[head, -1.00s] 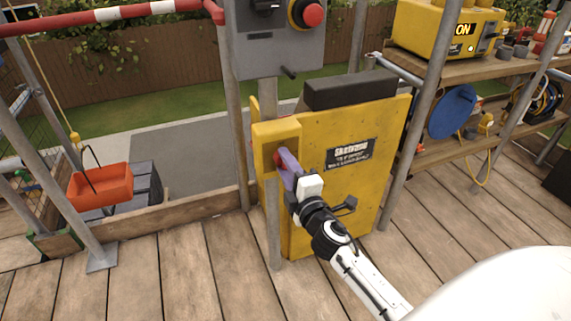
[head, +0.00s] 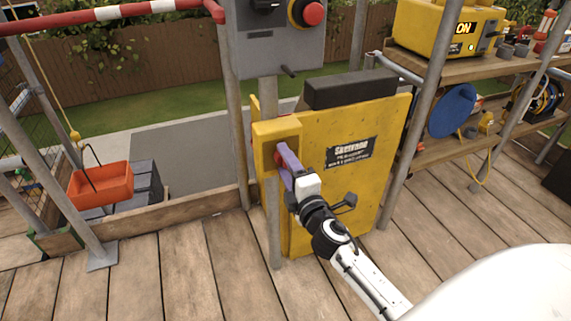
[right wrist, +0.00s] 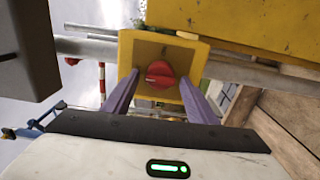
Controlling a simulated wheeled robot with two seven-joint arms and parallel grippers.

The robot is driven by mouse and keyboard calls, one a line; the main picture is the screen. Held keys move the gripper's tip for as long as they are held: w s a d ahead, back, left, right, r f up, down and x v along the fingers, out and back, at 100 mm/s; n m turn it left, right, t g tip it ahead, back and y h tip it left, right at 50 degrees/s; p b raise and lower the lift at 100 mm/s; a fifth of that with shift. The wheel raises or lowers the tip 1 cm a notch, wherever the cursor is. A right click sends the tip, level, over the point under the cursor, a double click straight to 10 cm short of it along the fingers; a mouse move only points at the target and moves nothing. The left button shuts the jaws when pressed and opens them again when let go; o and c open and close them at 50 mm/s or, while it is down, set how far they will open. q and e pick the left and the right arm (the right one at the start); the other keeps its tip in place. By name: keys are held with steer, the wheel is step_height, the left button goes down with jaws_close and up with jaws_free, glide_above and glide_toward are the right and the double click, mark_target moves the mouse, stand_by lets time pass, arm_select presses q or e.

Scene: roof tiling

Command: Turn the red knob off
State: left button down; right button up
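The red knob (right wrist: 160,74) sits on the face of a yellow box (right wrist: 190,50) in the right wrist view. In the head view only a small part of the knob (head: 280,159) shows on the yellow box (head: 262,132), behind my fingers. My right gripper (head: 283,160) is at the knob with its purple fingers spread. In the right wrist view the fingers of my right gripper (right wrist: 160,78) are on either side of the knob, with a visible gap on both sides. The gripper is open and holds nothing. My left gripper is not in view.
The yellow box joins a large yellow panel (head: 375,130) with a black label. A grey control box (head: 275,45) with a red button (head: 313,14) hangs above. Metal poles stand on both sides. An orange tray (head: 100,187) is at the left. The wooden deck (head: 180,280) is clear in front.

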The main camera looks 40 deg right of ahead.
steer(key=shift+s, duration=0.1)
steer(key=v, duration=1)
steer(key=shift+b, duration=0.3)
steer(key=shift+a+f, duration=0.1)
steer(key=shift+a, duration=0.05)
